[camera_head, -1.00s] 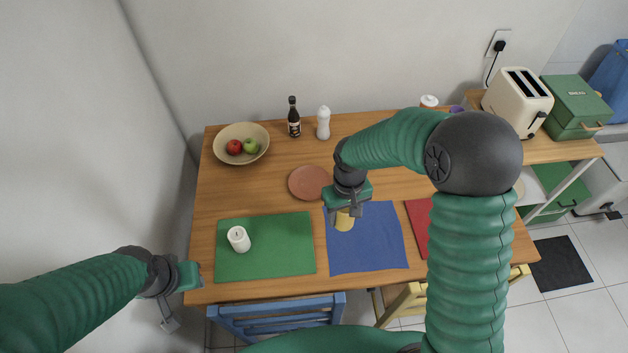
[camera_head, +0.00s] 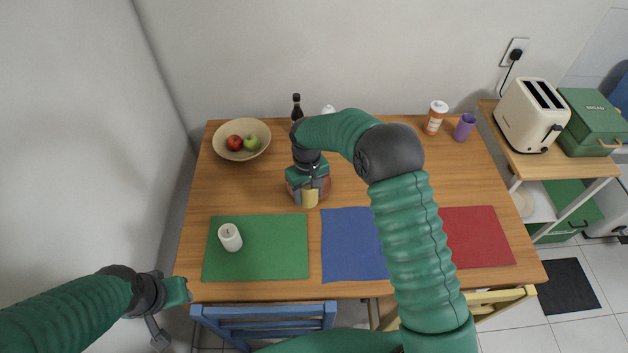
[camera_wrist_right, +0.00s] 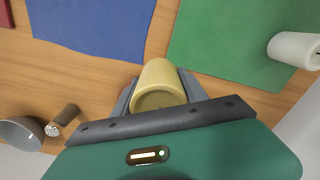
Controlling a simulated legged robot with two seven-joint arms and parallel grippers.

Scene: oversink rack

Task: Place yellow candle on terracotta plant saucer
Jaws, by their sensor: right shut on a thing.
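My right gripper (camera_head: 311,196) is shut on the yellow candle (camera_head: 310,199), over the middle of the table behind the mats. The candle also shows between the fingers in the right wrist view (camera_wrist_right: 158,84). The terracotta saucer (camera_head: 325,187) is mostly hidden behind my right gripper and the candle; only part of its reddish rim shows. The candle appears over or at the saucer's near edge; I cannot tell whether they touch. My left gripper (camera_head: 160,331) hangs off the table's front left corner, away from the objects; its jaw opening is unclear.
A white candle (camera_head: 230,237) stands on a green mat (camera_head: 275,250). Blue (camera_head: 348,245) and red (camera_head: 478,238) mats lie in front. A purple cup (camera_head: 464,127) stands back right.

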